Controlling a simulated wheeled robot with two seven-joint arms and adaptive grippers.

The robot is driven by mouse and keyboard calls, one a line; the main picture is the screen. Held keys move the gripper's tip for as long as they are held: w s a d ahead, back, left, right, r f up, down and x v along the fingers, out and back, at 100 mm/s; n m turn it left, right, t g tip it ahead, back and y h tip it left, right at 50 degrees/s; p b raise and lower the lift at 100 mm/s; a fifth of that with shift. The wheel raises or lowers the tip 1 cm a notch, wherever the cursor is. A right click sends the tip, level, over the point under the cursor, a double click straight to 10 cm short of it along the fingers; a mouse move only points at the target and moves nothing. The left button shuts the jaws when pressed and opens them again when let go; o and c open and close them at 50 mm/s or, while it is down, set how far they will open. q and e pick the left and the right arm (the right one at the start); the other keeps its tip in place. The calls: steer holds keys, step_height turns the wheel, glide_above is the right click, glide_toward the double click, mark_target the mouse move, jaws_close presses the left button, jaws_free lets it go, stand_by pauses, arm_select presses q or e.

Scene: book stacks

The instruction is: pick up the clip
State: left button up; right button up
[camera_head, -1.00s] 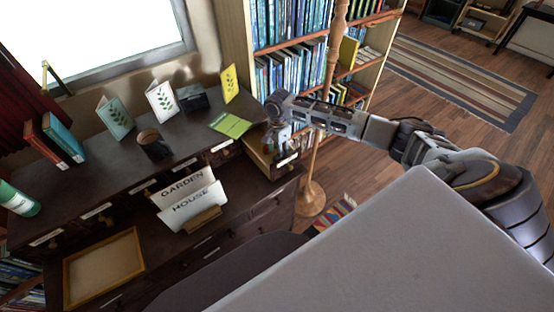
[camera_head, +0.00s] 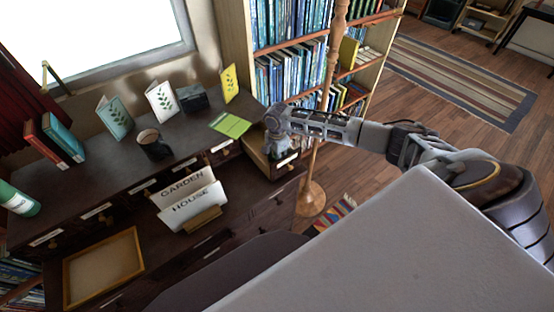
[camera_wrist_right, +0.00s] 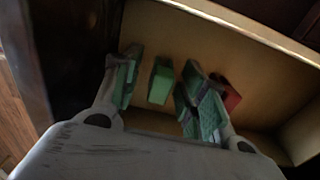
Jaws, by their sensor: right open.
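In the right wrist view, a small green block-like object (camera_wrist_right: 160,82), possibly the clip, sits in the open wooden drawer (camera_wrist_right: 205,45). A similar red object (camera_wrist_right: 229,94) is beside it to the right, partly hidden behind a finger. My right gripper (camera_wrist_right: 163,92) is open, with its green-padded fingers on either side of the green object and a gap to each side. In the head view, my right gripper (camera_head: 277,147) points down into the open drawer (camera_head: 258,158) and hides most of its contents. My left gripper is not in view.
A wooden pole (camera_head: 312,185) stands right of the drawer, near my right arm.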

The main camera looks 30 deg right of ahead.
steer(key=c, duration=0.8)
steer(key=shift+r, duration=5.05)
steer(key=shift+r+p, duration=0.1)
steer(key=shift+p, duration=0.2)
